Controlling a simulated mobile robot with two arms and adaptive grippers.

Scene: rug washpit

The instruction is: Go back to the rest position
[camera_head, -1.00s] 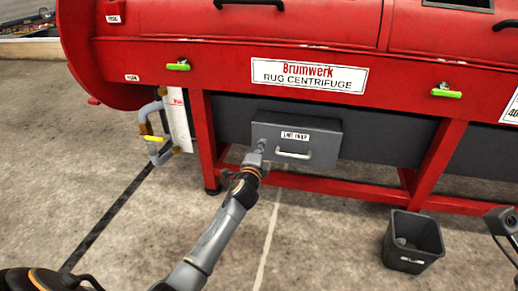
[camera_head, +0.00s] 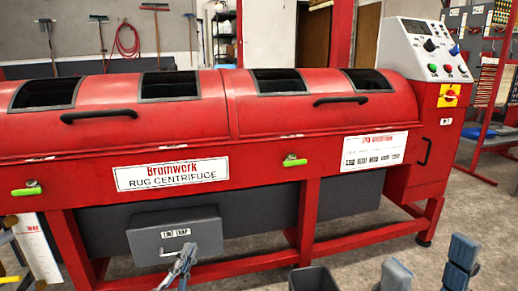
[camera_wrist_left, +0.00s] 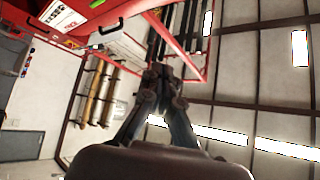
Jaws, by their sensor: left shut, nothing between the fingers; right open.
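My left gripper (camera_head: 184,262) shows at the bottom of the head view, in front of the grey lint trap box (camera_head: 200,240) under the red rug centrifuge (camera_head: 255,165). I cannot tell from this view whether it touches the box. In the left wrist view my left gripper (camera_wrist_left: 166,82) has its fingertips together with nothing between them. My right gripper (camera_head: 430,262) is at the bottom right of the head view, its two blue-grey fingers spread apart and empty.
A dark bin (camera_head: 313,280) stands on the floor between my grippers. Open floor (camera_head: 475,215) lies beyond my right gripper.

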